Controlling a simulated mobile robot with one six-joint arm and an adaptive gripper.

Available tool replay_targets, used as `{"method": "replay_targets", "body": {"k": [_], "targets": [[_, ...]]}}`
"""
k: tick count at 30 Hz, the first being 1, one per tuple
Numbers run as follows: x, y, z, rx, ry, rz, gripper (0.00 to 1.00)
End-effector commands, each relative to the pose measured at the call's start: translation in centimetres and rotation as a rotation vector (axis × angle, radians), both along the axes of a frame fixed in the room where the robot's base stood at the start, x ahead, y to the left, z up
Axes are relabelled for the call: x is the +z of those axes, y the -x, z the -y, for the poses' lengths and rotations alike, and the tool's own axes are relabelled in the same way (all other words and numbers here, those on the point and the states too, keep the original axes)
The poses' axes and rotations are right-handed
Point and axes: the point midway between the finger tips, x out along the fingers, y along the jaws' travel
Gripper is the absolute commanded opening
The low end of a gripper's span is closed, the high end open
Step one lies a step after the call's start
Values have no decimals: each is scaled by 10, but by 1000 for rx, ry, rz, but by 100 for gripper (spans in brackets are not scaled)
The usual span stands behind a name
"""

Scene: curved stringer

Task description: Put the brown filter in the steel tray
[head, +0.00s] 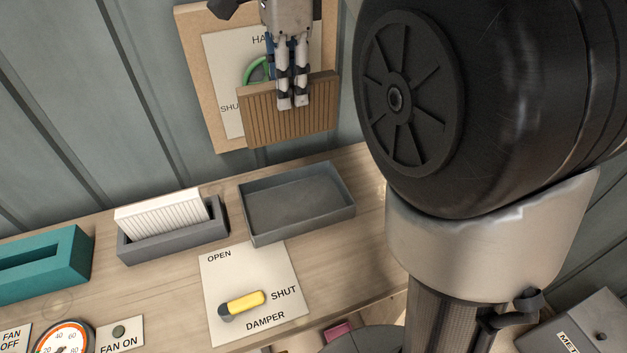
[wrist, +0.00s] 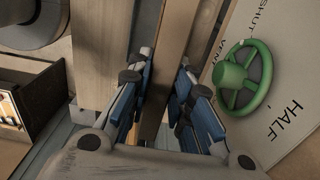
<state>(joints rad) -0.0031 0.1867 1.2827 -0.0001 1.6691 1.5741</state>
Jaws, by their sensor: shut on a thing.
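The brown filter (head: 262,123), a flat pleated panel with a tan frame, is held up in front of the wall board. My gripper (head: 293,103) is shut on its upper edge. In the wrist view the filter (wrist: 174,50) runs up between the two fingers of my gripper (wrist: 160,95). The steel tray (head: 298,232), grey, shallow and empty, sits on the bench below the filter. The filter is clear of the tray.
A white filter (head: 163,214) stands in a grey holder (head: 175,246) left of the tray. A teal slotted block (head: 68,262) is farther left. The damper plate with its yellow lever (head: 246,301) lies in front. A green valve wheel (wrist: 242,78) is on the wall board, close to my gripper.

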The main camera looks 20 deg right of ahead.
Motion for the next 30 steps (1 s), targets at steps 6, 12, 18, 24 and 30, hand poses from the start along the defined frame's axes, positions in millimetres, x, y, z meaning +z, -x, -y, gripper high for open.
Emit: {"method": "replay_targets", "body": {"k": [6,12,18,24,30], "targets": [[-45,1,0,1,0,-5,0],[-100,1,0,0,0,-5,0],[-142,1,0,0,0,-2,0],[-159,1,0,0,0,-2,0],[-189,1,-1,0,0,-3,0]]}}
